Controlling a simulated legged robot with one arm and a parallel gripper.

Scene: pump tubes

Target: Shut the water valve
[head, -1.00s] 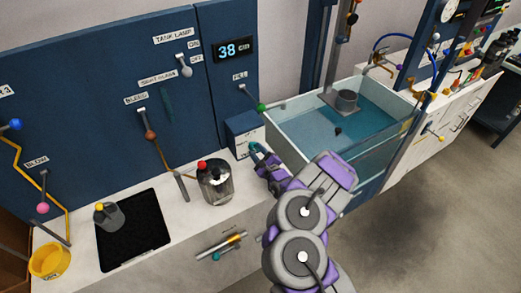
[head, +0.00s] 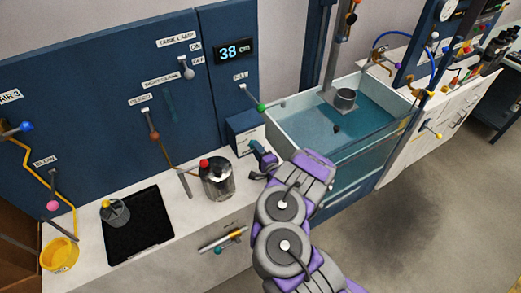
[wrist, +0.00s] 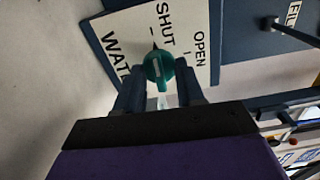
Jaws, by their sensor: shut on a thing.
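The water valve is a teal knob (wrist: 158,68) on a white plate (wrist: 125,40) lettered WATER, SHUT and OPEN in the wrist view. A small dark pointed mark shows at the knob's edge, towards the word SHUT. My gripper (wrist: 160,88) has its two dark fingers on either side of the knob and is shut on it. In the head view the plate is on a blue box (head: 243,123) left of the water tank, and my gripper (head: 262,158) is at its front. The knob is small and partly hidden there.
The glass water tank (head: 290,137) stands right of the box. A FILL lever with a green ball (head: 262,107) sticks out above the box. A display (head: 236,50) reads 38 cm.

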